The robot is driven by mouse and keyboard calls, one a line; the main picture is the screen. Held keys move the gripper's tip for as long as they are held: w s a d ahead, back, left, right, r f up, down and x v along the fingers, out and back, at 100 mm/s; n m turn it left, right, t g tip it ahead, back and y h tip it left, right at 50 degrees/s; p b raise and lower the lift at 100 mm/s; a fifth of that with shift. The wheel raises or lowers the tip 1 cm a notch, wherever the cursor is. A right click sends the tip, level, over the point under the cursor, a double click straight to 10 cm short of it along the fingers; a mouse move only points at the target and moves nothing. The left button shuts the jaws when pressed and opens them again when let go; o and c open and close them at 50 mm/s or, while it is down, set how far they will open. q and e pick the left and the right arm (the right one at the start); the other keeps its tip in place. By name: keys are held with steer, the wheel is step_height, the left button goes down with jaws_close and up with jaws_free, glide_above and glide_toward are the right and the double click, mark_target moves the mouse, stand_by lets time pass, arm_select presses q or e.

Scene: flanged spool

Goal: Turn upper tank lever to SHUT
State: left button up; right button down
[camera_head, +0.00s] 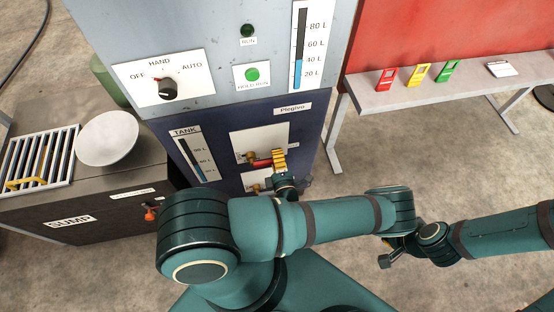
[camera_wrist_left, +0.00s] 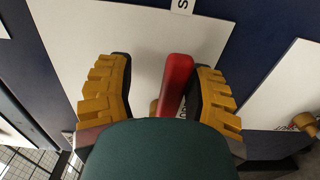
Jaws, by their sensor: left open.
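The upper tank lever (camera_head: 263,163) is a red handle on a brass valve, pointing right across a white plate (camera_head: 250,142) on the dark blue tank panel. My left gripper (camera_head: 279,161), with yellow ribbed fingers, is at the lever's free end. In the left wrist view the red lever (camera_wrist_left: 175,84) lies between the open fingers of this gripper (camera_wrist_left: 160,92), close to the right finger and apart from the left one. A label starting with "S" (camera_wrist_left: 184,5) is partly cut off. My right gripper (camera_head: 392,252) hangs low at right, its jaws unclear.
A second white plate with a brass valve (camera_head: 257,187) sits just below, partly hidden by my left arm. The sump box (camera_head: 100,205) with a white bowl (camera_head: 107,138) stands at left. A grey bench (camera_head: 440,88) with coloured items stands at right.

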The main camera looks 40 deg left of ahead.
arm_select(q)
step_height(320, 180, up, 9)
steer(key=shift+f, duration=0.2)
stand_by(0.3)
